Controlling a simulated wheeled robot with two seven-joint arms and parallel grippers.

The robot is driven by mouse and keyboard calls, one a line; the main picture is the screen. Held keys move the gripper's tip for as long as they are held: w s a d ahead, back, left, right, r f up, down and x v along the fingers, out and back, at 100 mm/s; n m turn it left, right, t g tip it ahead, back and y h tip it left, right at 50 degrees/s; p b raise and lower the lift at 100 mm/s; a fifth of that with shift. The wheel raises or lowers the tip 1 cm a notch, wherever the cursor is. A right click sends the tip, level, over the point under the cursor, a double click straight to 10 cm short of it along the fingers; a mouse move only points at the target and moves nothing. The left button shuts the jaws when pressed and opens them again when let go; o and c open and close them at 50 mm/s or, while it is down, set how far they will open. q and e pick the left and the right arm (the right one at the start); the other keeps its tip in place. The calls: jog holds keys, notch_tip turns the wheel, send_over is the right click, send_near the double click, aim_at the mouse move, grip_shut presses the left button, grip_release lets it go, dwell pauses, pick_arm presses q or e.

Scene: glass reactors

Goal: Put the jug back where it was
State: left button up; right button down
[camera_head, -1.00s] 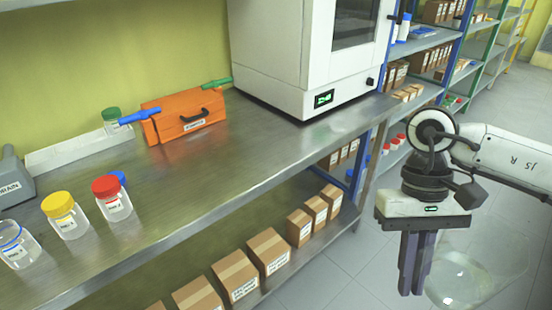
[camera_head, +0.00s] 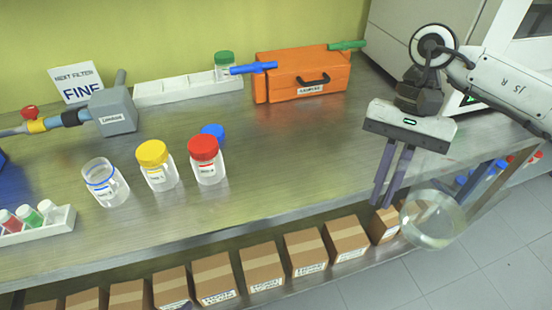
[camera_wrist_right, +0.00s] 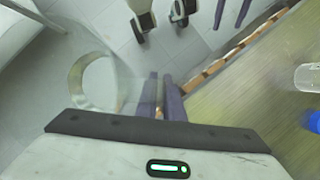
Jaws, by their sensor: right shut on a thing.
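The clear glass jug (camera_head: 435,222) is at the right in the head view, in front of the bench edge. My right gripper (camera_head: 384,196) points down and is shut on it. The jug's body hangs to the right of the fingers, and the gripped part is too transparent to make out. In the right wrist view the jug (camera_wrist_right: 95,82) is a faint outline left of the purple fingers (camera_wrist_right: 163,92). At the top of that view, two purple fingers of my left gripper (camera_wrist_right: 231,12) stand apart with nothing seen between them.
On the bench stand a blue-rimmed clear container (camera_head: 105,185), a yellow-lidded jar (camera_head: 157,168), a red-lidded jar (camera_head: 207,162) and a blue lid behind it. An orange box (camera_head: 303,76) and a white tray (camera_head: 178,92) are at the back. Cardboard boxes (camera_head: 262,268) line the shelf below. The bench's right part is clear.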

jog(key=w+a+r+m+t+b, duration=0.2)
jog(key=w+a+r+m+t, duration=0.25)
jog(key=w+m, duration=0.7)
jog(key=w+a+r+m+t+b, duration=0.1)
jog(key=w+a+r+m+t, duration=0.4)
jog(key=m, duration=1.1)
jog(key=shift+g, duration=0.45)
jog(key=f, duration=0.3)
jog(key=w+f, duration=0.1)
jog(key=f, duration=0.3)
jog(key=f+p, duration=0.1)
jog(key=f, duration=0.3)
jog(key=shift+w+a+f, duration=0.15)
jog(key=shift+w+a, duration=0.1)
jog(key=shift+w, duration=0.1)
jog(key=shift+f, duration=0.2)
jog(key=c, duration=2.2)
grip_release()
jog(key=o, duration=0.3)
